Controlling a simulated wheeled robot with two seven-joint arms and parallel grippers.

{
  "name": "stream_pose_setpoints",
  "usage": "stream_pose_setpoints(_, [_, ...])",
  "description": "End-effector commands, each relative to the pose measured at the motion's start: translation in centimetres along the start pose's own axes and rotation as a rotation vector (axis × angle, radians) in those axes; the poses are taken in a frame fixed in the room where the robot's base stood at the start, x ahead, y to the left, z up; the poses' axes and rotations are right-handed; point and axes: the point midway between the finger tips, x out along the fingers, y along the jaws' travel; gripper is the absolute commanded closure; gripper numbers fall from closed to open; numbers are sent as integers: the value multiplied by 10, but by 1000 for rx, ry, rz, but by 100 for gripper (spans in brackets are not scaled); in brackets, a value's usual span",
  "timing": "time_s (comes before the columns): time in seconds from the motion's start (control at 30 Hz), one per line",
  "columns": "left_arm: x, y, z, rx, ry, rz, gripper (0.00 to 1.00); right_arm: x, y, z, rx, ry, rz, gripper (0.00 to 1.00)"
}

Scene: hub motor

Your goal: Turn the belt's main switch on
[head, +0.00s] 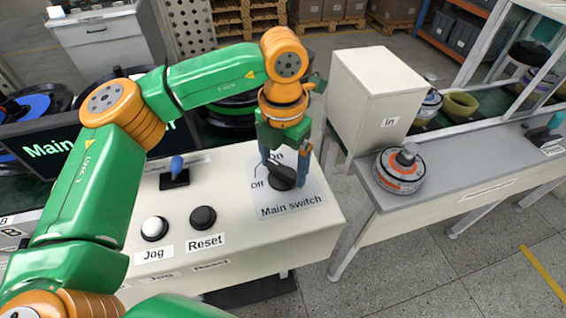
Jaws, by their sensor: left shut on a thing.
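The main switch (281,179) is a black rotary knob on a light plate (300,200) labelled "Main switch", at the right end of a cream console (232,252). The word "Off" shows to the left of the knob and "On" above it. My left gripper (284,172) points down over the knob, its fingers shut on it. The fingers partly hide the knob, so I cannot tell exactly which mark it points to. My right gripper is not in view.
On the console are a white Jog button (154,228), a black Reset button (203,217) and a blue-tipped lever (176,170). A cream box labelled "In" (370,95) stands to the right. A hub motor (398,172) sits on the grey bench (440,195).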

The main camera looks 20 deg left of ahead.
Motion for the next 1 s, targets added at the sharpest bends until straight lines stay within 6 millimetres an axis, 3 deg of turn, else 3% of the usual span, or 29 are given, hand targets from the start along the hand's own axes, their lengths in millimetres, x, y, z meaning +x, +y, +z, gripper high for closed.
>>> stream_pose_setpoints(0.6, [-1,0,1,462,-4,0,66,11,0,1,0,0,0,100])
stream_pose_setpoints(1.0, [-2,0,1,629,-5,2,66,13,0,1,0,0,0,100])
